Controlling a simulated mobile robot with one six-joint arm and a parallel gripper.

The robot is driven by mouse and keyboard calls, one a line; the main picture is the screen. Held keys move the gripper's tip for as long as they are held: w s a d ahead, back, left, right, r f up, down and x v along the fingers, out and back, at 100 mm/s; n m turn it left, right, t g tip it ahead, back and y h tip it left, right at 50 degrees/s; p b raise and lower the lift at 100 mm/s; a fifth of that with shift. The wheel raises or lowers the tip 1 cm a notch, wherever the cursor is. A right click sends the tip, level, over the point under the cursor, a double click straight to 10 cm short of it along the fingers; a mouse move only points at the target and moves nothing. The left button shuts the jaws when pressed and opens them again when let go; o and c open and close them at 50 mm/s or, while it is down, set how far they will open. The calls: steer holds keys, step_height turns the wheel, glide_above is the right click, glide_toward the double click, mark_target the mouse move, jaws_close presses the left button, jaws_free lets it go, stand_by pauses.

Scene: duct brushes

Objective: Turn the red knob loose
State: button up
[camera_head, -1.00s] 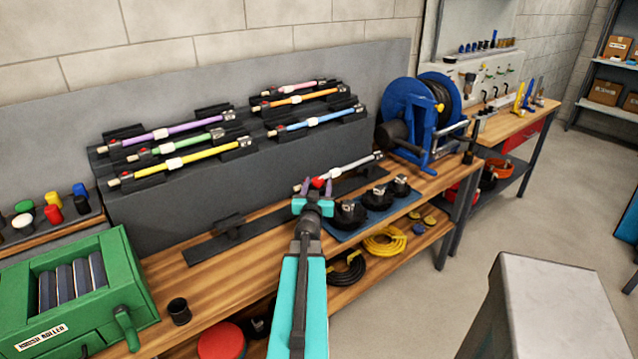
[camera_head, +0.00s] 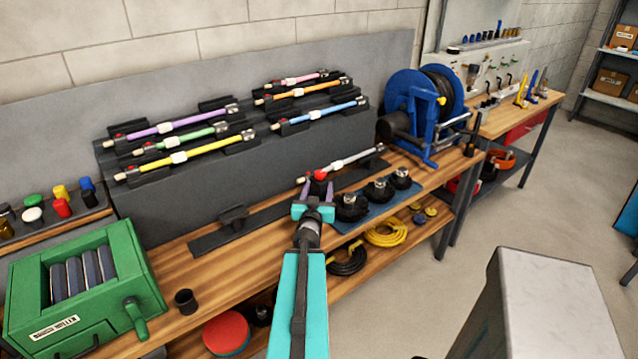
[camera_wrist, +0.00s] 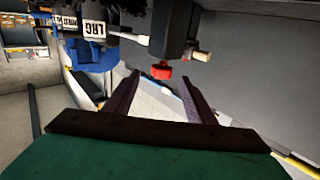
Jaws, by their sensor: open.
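The red knob (camera_head: 320,175) sits at the near-left end of a grey rod (camera_head: 350,160) that rests in a low dark holder on the wooden bench. My gripper (camera_head: 317,190) is open, with its two purple fingers around or just short of the knob in the head view. In the wrist view the red knob (camera_wrist: 161,70) shows beyond the fingertips, roughly centred between the open fingers (camera_wrist: 160,92). Nothing is seen between the jaws. A dark block (camera_wrist: 174,28) stands directly above the knob in that view. Whether a finger touches the knob cannot be told.
Black round brushes (camera_head: 378,190) stand on a blue mat right of my gripper. A dark rack (camera_head: 240,185) with several coloured rods rises behind. A blue hose reel (camera_head: 410,110) stands right, a green roller box (camera_head: 85,290) left.

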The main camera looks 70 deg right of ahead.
steer(key=shift+s+a+r+p, duration=0.1)
steer(key=shift+a+p, duration=0.3)
steer(key=shift+p, duration=0.8)
steer(key=shift+s+a+r+p, duration=0.1)
steer(key=shift+a+p, duration=0.25)
steer(key=shift+p, duration=0.8)
steer(key=shift+a+f+p, duration=0.15)
steer(key=shift+a+p, duration=0.1)
steer(key=shift+p, duration=0.4)
